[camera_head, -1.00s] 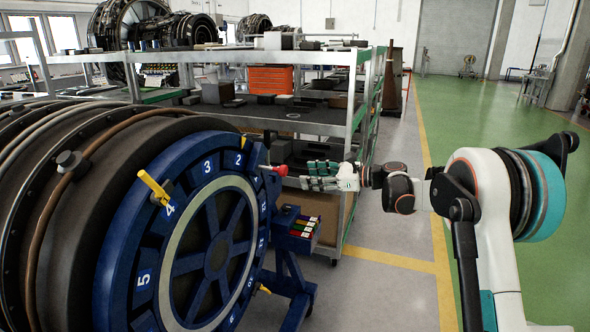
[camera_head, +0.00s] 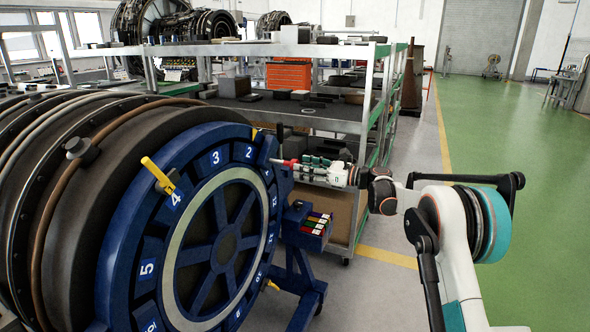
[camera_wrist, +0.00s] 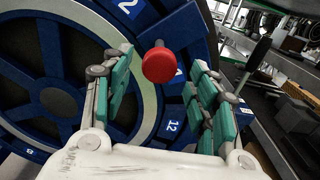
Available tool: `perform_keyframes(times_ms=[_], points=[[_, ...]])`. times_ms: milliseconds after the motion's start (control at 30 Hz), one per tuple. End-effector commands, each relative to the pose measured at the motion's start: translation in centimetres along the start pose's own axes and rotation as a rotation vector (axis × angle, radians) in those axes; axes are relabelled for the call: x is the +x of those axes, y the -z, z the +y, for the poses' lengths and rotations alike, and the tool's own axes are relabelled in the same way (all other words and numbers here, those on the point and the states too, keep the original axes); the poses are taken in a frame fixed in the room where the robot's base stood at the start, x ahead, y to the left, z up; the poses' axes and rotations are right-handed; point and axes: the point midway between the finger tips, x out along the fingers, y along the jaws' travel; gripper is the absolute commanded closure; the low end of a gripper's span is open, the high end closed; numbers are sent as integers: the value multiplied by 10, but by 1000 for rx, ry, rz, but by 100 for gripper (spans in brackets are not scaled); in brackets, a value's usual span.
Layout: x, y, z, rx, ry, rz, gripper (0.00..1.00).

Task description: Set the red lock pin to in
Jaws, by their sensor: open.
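In the head view the pin (camera_head: 279,161) is a small red shape at the right edge of the ring (camera_head: 185,240). My gripper (camera_wrist: 160,78) is open, with one green-padded finger on each side of the knob in the wrist view. I cannot tell how near the pads are to the knob in depth. In the head view my gripper (camera_head: 296,166) points left at the pin. The pin's shaft is mostly hidden behind the knob.
Yellow handles (camera_head: 158,175) stick out from the ring. A blue stand with a small bin of coloured items (camera_head: 308,226) is below my gripper. Metal shelving (camera_head: 367,100) stands behind it. The green floor (camera_head: 490,130) to the right is clear.

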Motion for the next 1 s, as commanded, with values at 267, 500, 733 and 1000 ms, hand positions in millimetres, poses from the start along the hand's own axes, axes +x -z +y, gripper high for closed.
perform_keyframes(times_ms=[267,500,733,1000], points=[[35,1,1,0,-2,0,46],[40,0,0,0,0,0,46],[40,0,0,-1,0,0,64],[41,0,0,-1,-1,0,100]])
